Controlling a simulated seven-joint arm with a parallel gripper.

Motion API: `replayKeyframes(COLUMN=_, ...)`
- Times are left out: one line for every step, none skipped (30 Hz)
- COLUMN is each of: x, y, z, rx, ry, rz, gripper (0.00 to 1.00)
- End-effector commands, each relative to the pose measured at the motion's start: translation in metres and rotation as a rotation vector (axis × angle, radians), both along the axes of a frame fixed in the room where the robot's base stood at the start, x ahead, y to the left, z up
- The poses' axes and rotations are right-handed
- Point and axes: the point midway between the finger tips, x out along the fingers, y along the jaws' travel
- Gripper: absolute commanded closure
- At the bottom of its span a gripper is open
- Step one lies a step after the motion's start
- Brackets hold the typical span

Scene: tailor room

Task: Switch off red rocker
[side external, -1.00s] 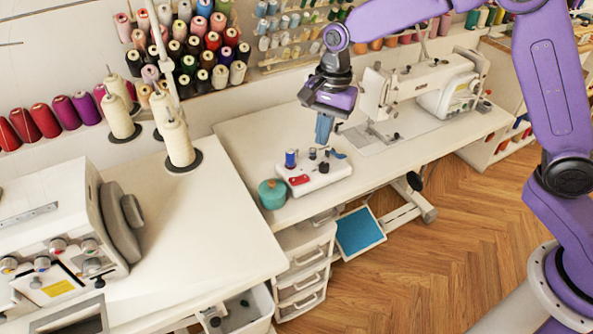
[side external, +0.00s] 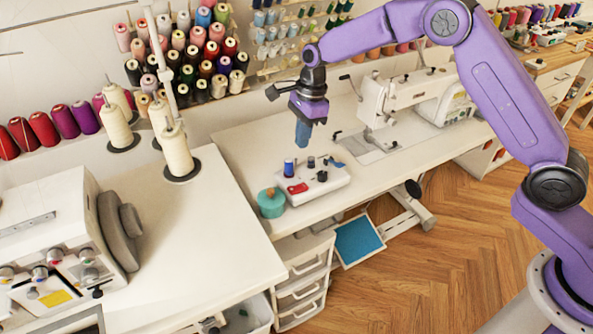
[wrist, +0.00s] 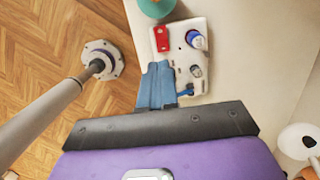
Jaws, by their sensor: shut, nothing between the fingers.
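The red rocker (side external: 297,188) sits on a white switch box (side external: 325,183) on the table. It also shows in the wrist view (wrist: 161,39), near the box's edge beside a blue-topped spool or knob (wrist: 196,40). My gripper (side external: 303,134) is above the box, apart from it, with its blue fingers pointing down. In the wrist view the fingers (wrist: 157,85) are together and empty, below the red rocker in the picture. They hide part of the box's edge.
A teal round pot (side external: 271,203) stands just left of the box. A sewing machine (side external: 390,95) stands to the right. Thread cones (side external: 178,150) stand on the nearer table at left. Bare tabletop lies behind the box.

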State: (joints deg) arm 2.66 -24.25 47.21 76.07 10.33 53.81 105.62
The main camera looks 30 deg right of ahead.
Motion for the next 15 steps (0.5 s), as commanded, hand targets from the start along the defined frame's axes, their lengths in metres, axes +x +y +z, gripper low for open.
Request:
replayKeyframes(x=0.000, y=0.000, z=-0.003, rx=-0.001, ry=0.002, rz=0.000, gripper=1.00)
replayKeyframes(x=0.000, y=0.001, z=-0.006, rx=-0.001, ry=0.003, rz=0.001, gripper=1.00)
replayKeyframes(x=-0.001, y=0.001, z=-0.010, rx=-0.001, ry=0.004, rz=0.001, gripper=1.00)
replayKeyframes(x=-0.001, y=0.002, z=-0.014, rx=-0.002, ry=0.005, rz=0.001, gripper=1.00)
replayKeyframes(x=-0.001, y=0.002, z=-0.018, rx=-0.002, ry=0.004, rz=0.001, gripper=1.00)
replayKeyframes(x=-0.001, y=0.003, z=-0.025, rx=-0.002, ry=0.005, rz=0.001, gripper=1.00)
replayKeyframes(x=-0.001, y=0.004, z=-0.030, rx=-0.002, ry=0.006, rz=0.001, gripper=1.00)
replayKeyframes(x=-0.001, y=0.005, z=-0.035, rx=-0.002, ry=0.004, rz=0.002, gripper=1.00)
replayKeyframes(x=-0.001, y=0.006, z=-0.043, rx=-0.002, ry=0.006, rz=0.001, gripper=1.00)
replayKeyframes(x=-0.001, y=0.007, z=-0.049, rx=-0.002, ry=0.005, rz=0.001, gripper=1.00)
replayKeyframes(x=-0.001, y=0.008, z=-0.054, rx=-0.002, ry=0.005, rz=0.002, gripper=1.00)
replayKeyframes(x=-0.001, y=0.009, z=-0.062, rx=-0.002, ry=0.006, rz=0.002, gripper=1.00)
replayKeyframes(x=-0.001, y=0.010, z=-0.067, rx=-0.002, ry=0.005, rz=0.002, gripper=1.00)
replayKeyframes(x=-0.001, y=0.011, z=-0.073, rx=-0.002, ry=0.005, rz=0.001, gripper=1.00)
replayKeyframes(x=-0.001, y=0.012, z=-0.080, rx=-0.002, ry=0.005, rz=0.001, gripper=1.00)
